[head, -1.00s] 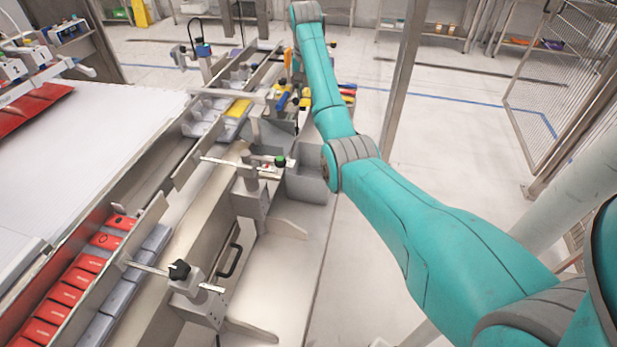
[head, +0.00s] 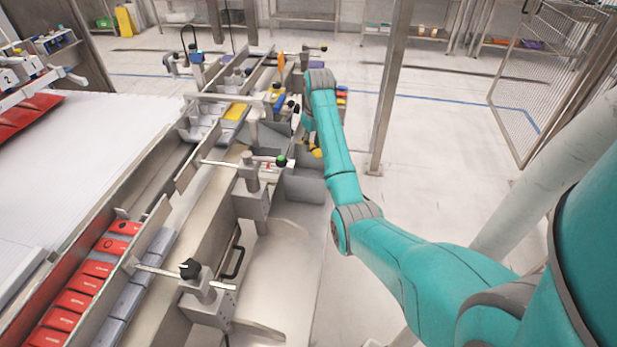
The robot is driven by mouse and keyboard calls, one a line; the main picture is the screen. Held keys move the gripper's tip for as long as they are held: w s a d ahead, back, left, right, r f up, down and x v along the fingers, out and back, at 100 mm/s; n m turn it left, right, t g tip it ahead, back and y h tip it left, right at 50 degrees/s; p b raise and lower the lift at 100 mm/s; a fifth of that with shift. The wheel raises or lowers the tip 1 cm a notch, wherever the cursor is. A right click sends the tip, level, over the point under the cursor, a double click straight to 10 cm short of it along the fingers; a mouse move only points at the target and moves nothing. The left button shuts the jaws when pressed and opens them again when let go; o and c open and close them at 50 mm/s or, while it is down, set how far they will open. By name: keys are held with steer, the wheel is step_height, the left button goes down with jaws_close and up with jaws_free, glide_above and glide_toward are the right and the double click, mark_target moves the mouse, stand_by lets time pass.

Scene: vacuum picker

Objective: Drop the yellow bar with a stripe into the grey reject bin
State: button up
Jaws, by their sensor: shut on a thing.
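My gripper (head: 313,145) is small and mostly hidden behind my teal forearm. It is shut on a yellow bar (head: 317,153), of which only a small part shows at the left of the forearm. The stripe cannot be made out. The grey reject bin (head: 304,185) stands beside the line, just below and left of the bar in the picture. Its near walls show, but not its floor. I cannot tell whether the bar is over the bin's opening or behind it.
Another yellow piece (head: 235,111) lies in a grey tray on the conveyor. Several coloured pieces (head: 342,95) lie beyond my arm. A metal post (head: 390,90) rises to the right; open floor lies around it.

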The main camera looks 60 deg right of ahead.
steer(key=shift+f, duration=1.7)
steer(key=o, duration=1.2)
steer(key=shift+c, duration=0.2)
